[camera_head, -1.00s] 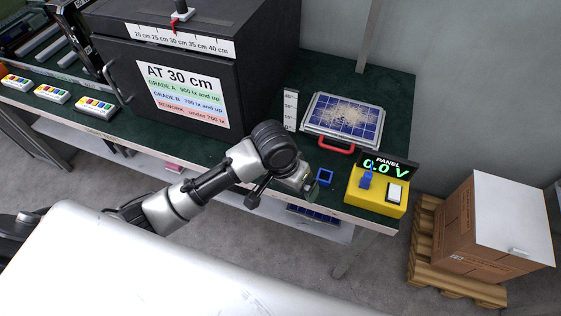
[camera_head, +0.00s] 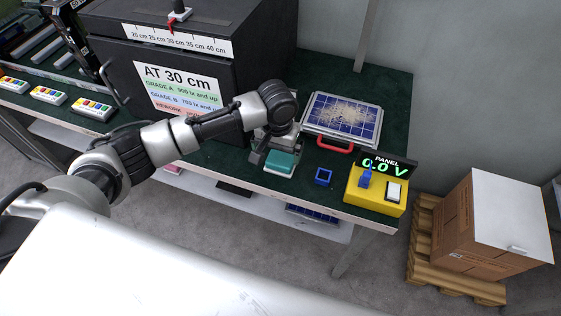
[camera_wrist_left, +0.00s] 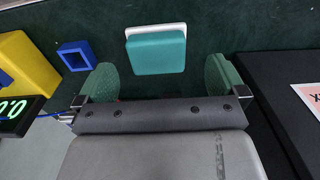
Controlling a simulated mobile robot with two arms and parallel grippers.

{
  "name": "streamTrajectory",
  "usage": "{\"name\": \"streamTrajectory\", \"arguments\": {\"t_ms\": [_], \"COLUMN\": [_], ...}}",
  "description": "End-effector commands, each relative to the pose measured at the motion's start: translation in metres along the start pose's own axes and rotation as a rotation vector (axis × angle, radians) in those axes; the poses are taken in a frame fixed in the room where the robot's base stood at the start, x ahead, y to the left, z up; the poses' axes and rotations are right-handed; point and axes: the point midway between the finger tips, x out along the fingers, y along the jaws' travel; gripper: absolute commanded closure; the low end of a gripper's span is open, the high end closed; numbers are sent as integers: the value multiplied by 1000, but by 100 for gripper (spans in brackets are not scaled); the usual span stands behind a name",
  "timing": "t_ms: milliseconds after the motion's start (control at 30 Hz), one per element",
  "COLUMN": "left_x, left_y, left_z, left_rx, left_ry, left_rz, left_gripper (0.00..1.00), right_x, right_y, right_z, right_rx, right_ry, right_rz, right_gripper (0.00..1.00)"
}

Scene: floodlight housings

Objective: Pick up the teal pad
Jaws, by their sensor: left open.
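The teal pad (camera_head: 281,161) lies on a thin white base on the green bench top, near the front edge. In the left wrist view the pad (camera_wrist_left: 156,53) shows a flat teal face with the white base (camera_wrist_left: 155,27) along its far edge. My left gripper (camera_head: 262,152) is beside the pad in the head view, on its left. In the left wrist view the fingers of my left gripper (camera_wrist_left: 160,78) are spread wide and empty. The pad lies ahead of the gap, roughly centred between them and apart from both. My right gripper is not in view.
A blue square frame (camera_head: 323,176) and a yellow meter box (camera_head: 376,190) reading 0.0 V stand to the right of the pad. A solar panel with a red handle (camera_head: 335,143) lies behind. A large black box (camera_head: 180,70) stands to the left.

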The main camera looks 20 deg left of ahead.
Motion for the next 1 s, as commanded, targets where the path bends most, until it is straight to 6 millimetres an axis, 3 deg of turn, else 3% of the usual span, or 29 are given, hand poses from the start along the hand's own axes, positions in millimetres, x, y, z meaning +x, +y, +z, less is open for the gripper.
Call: {"name": "streamTrajectory", "arguments": {"t_ms": [400,667,900,1000], "left_x": [50,53,52,52], "left_y": [4,4,4,4], "left_z": [-9,-10,-10,-10], "left_rx": [1,1,1,1], "left_ry": [-2,0,0,0], "left_rz": [-2,-1,-1,-1], "left_gripper": [0,0,35,39], "right_x": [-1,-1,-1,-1], "right_y": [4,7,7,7], "right_z": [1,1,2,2], "right_rx": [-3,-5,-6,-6], "right_ry": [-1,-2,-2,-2], "right_rz": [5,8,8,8], "right_gripper": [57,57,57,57]}}
